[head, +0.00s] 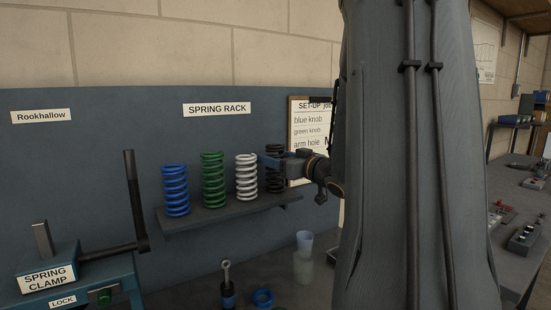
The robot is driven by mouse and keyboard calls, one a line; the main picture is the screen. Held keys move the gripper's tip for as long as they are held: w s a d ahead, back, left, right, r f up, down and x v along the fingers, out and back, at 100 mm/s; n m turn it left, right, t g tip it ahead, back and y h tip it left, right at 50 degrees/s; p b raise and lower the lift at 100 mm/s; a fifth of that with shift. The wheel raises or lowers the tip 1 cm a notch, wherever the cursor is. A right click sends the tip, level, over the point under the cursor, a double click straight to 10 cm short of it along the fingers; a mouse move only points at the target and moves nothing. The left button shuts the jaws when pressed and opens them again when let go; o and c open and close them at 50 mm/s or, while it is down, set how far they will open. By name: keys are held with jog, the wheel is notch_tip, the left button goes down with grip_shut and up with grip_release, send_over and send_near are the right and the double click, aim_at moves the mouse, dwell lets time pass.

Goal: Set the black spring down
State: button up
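The black spring (275,181) stands upright at the right end of the rack shelf (215,218). Its bottom is at the shelf top; I cannot tell whether it touches or hovers slightly. My gripper (270,159) reaches in from the right, and its blue fingers cross the spring's upper half, hiding part of it. The far finger is not clearly seen, so I cannot tell whether the fingers are closed on the spring.
White (246,177), green (213,180) and blue (175,190) springs stand left of the black one. A spring clamp (48,275) with an upright lever is at left. A set-up sheet (308,122) hangs behind my gripper.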

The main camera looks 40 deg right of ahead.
jog(key=shift+r, duration=0.15)
jog(key=shift+s, duration=0.25)
jog(key=s+b, duration=0.1)
jog(key=s, duration=1)
jog(key=shift+s+d+b, duration=0.2)
jog(key=shift+d+b, duration=0.15)
jog(key=shift+d, duration=0.1)
